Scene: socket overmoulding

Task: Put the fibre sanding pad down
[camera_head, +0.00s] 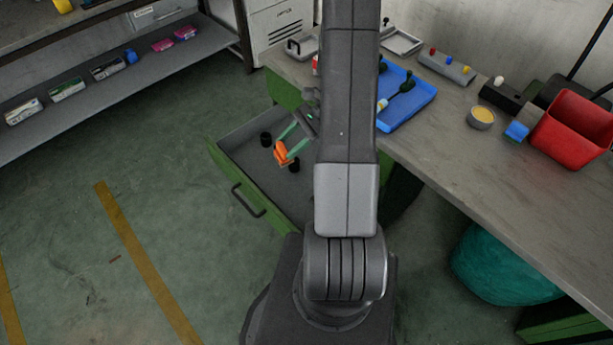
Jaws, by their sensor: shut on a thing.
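My gripper (288,146) is over the open drawer (236,153) of the green cabinet, with its greenish fingers reaching down to the left. It is shut on a small orange piece, which I take to be the fibre sanding pad (281,153). The pad looks tilted and is in front of the drawer's inside. I cannot tell whether it touches the drawer floor. My arm hides part of the drawer's right side.
The workbench (440,150) at right carries a blue tray (413,108), a red bin (572,125) and a yellow-topped tin (482,117). A shelf (120,95) stands at left.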

